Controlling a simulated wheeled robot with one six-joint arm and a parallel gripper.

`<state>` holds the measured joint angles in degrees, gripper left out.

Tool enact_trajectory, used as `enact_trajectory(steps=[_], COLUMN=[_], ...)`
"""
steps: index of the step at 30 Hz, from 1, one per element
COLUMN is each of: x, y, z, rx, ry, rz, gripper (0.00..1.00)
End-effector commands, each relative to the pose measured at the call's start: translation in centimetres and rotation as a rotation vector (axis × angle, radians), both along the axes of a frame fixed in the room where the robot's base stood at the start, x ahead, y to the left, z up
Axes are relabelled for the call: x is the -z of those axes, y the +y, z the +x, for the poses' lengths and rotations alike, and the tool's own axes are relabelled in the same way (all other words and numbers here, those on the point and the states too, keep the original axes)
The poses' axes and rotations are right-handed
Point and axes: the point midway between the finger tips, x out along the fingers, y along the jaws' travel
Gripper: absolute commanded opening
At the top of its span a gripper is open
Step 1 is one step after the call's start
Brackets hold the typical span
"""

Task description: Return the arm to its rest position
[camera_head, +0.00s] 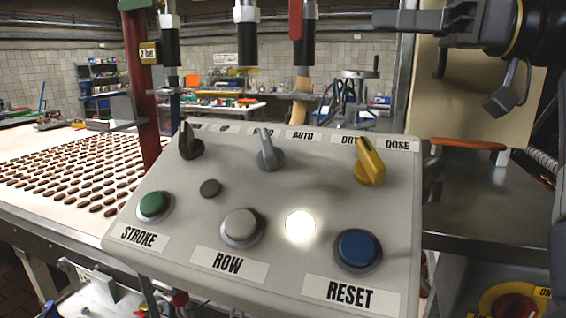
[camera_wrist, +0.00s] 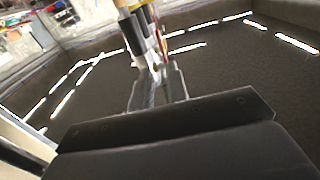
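My arm reaches in from the top right of the head view. My gripper (camera_head: 392,20) points left there, above and behind the right side of a grey control panel (camera_head: 300,265), apart from it. In the wrist view, my gripper's fingers (camera_wrist: 158,80) show at the middle, close together and blurred against the background. Nothing shows clearly held between them, and I cannot tell whether they are shut.
The panel carries a green button (camera_head: 153,205), a pale button (camera_head: 241,228), a blue button (camera_head: 357,250), a lit lamp (camera_head: 300,225) and a yellow knob (camera_head: 370,165). Brown pieces lie in rows on a pale belt (camera_head: 35,140). Vertical pipes (camera_head: 246,40) stand behind.

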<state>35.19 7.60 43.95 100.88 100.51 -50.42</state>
Motion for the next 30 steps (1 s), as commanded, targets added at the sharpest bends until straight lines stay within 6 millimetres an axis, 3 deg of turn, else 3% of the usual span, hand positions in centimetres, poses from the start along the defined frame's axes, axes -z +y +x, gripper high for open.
enact_trajectory(steps=[1, 15, 30], x=[0.7, 0.4, 0.1], y=[-0.1, -1.2, -1.3], z=[0.0, -0.3, -0.3], rx=[0.002, 0.01, 0.01], ry=[-0.008, -0.061, -0.064], rz=[0.017, 0.148, 0.162], gripper=[0.15, 0.15, 0.15])
